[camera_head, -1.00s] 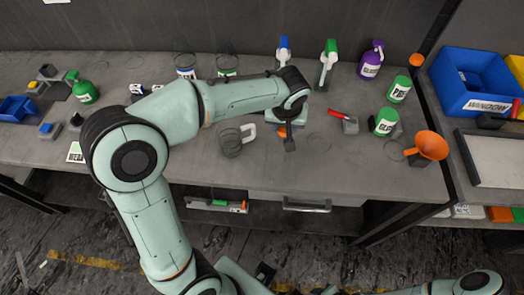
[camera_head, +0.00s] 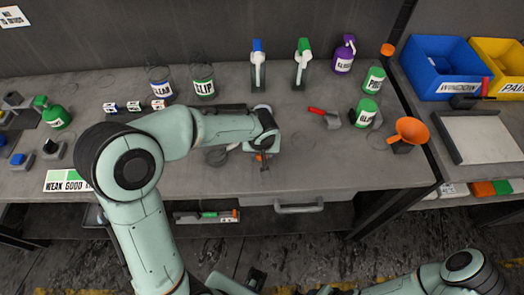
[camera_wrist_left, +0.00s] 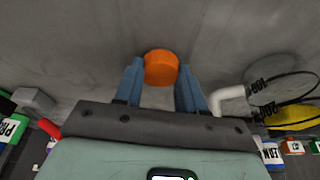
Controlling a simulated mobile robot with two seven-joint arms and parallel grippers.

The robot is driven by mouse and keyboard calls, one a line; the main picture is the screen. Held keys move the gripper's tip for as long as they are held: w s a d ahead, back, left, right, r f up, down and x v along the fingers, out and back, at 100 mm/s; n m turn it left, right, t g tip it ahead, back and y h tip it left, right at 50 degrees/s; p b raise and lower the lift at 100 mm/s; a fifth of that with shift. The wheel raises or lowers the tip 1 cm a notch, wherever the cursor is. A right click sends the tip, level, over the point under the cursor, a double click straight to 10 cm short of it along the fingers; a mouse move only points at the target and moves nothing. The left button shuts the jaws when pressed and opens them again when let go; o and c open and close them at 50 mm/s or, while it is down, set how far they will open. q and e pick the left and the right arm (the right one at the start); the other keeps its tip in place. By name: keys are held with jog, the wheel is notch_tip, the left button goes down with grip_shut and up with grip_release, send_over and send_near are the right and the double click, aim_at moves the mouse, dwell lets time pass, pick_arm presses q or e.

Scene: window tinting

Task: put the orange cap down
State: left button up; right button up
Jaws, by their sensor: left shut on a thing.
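The orange cap (camera_wrist_left: 161,67) is between the two blue fingers of my left gripper (camera_wrist_left: 160,84) in the left wrist view. The fingers are shut on its sides. In the head view only a bit of the orange cap (camera_head: 260,156) shows beneath my left gripper (camera_head: 264,160), low over the front middle of the grey bench (camera_head: 340,172). I cannot tell whether the cap touches the bench.
A mug-like thing with a pale handle (camera_wrist_left: 232,95) is close beside the gripper. Spray bottles (camera_head: 303,62) line the back. The bench front right of the gripper is clear.

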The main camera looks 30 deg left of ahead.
pick_arm(q)
jog(key=shift+f, duration=0.2)
jog(key=shift+f, duration=0.1)
jog(key=o, duration=1.2)
jog(key=shift+c, duration=0.2)
jog(key=shift+r, duration=0.3)
jog(key=v, duration=1.1)
jog(key=shift+s+r+p, duration=0.2)
jog(key=shift+r+p, duration=0.15)
jog(key=shift+r, duration=0.05)
jog(key=shift+d, duration=0.1)
